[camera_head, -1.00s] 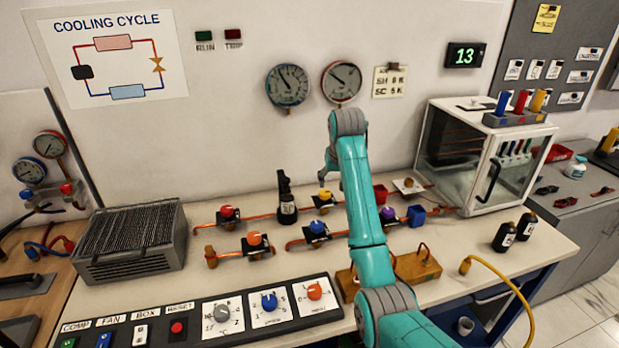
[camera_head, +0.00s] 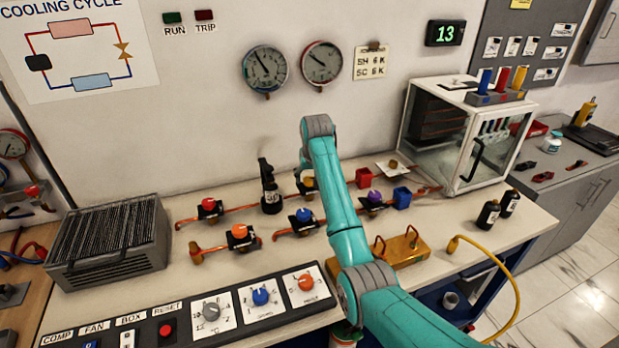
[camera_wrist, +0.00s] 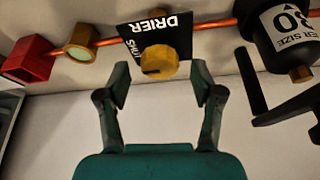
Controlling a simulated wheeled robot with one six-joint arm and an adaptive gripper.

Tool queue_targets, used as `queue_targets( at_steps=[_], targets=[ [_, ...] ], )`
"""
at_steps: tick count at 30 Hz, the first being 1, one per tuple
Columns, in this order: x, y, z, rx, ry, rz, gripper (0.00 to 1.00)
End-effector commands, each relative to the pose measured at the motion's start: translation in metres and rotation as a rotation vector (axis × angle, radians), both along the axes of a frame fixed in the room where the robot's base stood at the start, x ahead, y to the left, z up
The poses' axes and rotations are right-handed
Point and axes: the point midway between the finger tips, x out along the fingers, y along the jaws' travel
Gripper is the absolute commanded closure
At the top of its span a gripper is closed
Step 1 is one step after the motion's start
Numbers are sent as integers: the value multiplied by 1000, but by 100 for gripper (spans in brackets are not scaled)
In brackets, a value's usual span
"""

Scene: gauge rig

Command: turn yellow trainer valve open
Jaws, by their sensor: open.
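The yellow valve knob (camera_head: 309,182) sits on the copper pipe near the back of the bench, partly hidden by my arm. In the wrist view the round yellow knob (camera_wrist: 158,61) stands in front of a black plate marked DRIER (camera_wrist: 160,35). A dark slot shows on the knob's lower face. My gripper (camera_wrist: 161,82) is open, one finger to each side of the knob. Gaps show between the fingers and the knob in this view, so I see no contact.
A black cylinder (camera_wrist: 285,35) with a dark handle (camera_wrist: 252,85) stands right of the knob in the wrist view; a red block (camera_wrist: 30,58) is at left. Blue (camera_head: 303,215), purple (camera_head: 374,197), red (camera_head: 208,204) and orange (camera_head: 239,231) valves stand nearby.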

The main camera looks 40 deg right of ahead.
Motion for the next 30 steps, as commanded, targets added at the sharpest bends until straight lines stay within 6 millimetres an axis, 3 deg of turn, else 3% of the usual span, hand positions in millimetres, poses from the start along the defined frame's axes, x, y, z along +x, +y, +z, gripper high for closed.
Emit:
queue_targets(
  at_steps=[12, 19, 30],
  targets=[
    [3, -1, -7, 0, -1, 0, 34],
    [3, -1, -7, 0, 0, 0, 91],
    [2, -2, -7, 0, 0, 45, 94]
  ],
)
